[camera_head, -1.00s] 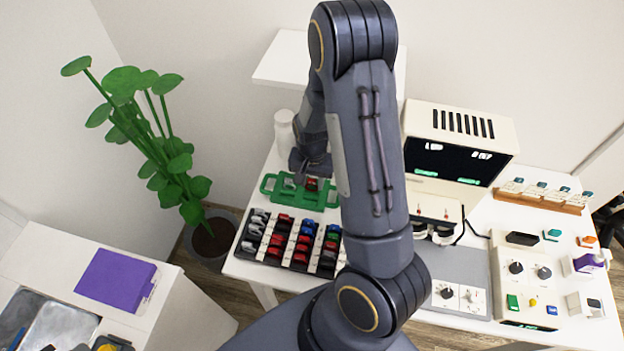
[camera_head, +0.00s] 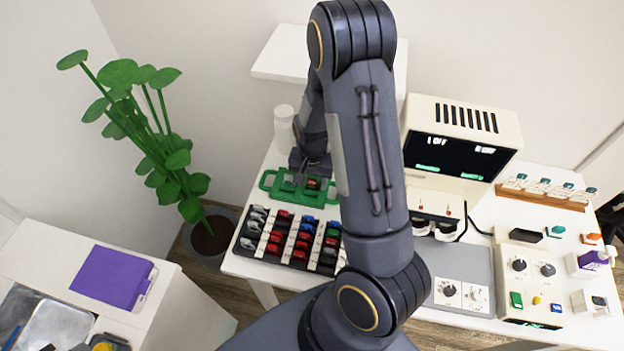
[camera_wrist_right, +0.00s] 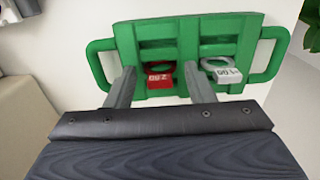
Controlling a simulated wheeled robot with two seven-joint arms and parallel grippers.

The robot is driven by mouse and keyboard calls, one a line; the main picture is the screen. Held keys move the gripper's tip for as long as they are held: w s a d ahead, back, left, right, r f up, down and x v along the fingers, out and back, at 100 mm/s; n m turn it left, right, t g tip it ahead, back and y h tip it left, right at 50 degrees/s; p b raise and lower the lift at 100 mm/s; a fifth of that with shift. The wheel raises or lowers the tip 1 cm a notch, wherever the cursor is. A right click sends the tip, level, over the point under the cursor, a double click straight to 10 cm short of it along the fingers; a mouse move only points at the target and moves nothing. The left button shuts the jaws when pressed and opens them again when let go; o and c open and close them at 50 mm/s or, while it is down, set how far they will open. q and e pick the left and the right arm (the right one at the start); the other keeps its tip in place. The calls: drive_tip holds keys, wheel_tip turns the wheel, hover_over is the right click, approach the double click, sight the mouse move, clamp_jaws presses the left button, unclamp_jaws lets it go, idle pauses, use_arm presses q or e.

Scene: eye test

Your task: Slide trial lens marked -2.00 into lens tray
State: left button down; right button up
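The green lens tray (camera_head: 272,186) lies on the white table and has a handle at each end. The right wrist view shows the tray (camera_wrist_right: 190,30) close up, with two lenses in it. One is a red-tabbed lens (camera_wrist_right: 160,80) whose tab seems to read 2.00; I cannot make out a sign. The other has a pale tab (camera_wrist_right: 228,75) and a hard-to-read mark. My right gripper (camera_wrist_right: 160,75) is open, its fingers apart on either side of the red tab. In the head view my right gripper (camera_head: 306,178) is over the tray, partly hidden by its arm. My left gripper is out of view.
A lens rack (camera_head: 285,240) with rows of coloured lenses lies just in front of the tray. A white cylinder (camera_head: 284,122) stands behind it. A cream machine (camera_head: 460,130) and a grey panel (camera_head: 462,265) stand to the right. A potted plant (camera_head: 150,130) is left of the table.

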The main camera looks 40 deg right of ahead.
drive_tip(key=shift+o, duration=0.8)
wheel_tip(320, 180, up, 8)
drive_tip(key=shift+f, duration=0.1)
idle(0.3)
